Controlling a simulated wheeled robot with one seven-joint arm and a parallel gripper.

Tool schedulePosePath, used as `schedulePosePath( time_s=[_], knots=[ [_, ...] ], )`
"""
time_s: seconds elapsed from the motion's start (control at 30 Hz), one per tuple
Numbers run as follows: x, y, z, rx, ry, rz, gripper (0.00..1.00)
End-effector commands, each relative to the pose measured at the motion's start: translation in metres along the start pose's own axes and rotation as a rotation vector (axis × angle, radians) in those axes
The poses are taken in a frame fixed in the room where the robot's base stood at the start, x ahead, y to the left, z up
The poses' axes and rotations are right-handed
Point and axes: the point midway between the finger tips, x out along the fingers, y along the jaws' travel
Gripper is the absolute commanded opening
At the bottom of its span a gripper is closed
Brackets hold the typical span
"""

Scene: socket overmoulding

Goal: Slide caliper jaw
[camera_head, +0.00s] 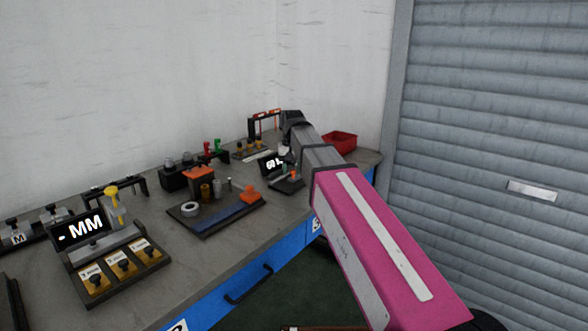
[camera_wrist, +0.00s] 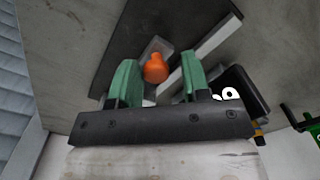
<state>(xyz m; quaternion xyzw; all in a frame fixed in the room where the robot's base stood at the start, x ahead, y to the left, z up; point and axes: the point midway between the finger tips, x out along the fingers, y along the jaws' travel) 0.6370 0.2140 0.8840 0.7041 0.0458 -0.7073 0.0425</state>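An orange knob (camera_head: 294,174) stands on a small grey part on a dark base (camera_head: 287,186) at the far end of the bench. It is likely the caliper jaw's knob. In the wrist view the orange knob (camera_wrist: 155,68) shows between the two green fingers of my gripper (camera_wrist: 160,80), nearer the left finger, with a clear gap to the right one. My gripper is open; contact with the knob cannot be told. A pale bar (camera_wrist: 212,36) runs beside the grey block (camera_wrist: 156,48). In the head view my arm partly hides the gripper and this fixture.
A black display (camera_wrist: 246,92) with white characters stands close to the right finger. A red bin (camera_head: 340,141) is beyond my arm.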

Motion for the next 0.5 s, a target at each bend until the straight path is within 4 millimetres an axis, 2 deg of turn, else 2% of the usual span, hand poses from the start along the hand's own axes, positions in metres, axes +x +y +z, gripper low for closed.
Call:
schedulePosePath(
  time_s=[0.33,0.5],
  knots=[
    [-0.001,0.001,-0.001,0.001,0.004,0.004,0.53],
    [-0.014,0.001,-0.002,0.002,0.005,0.004,0.53]
  ],
)
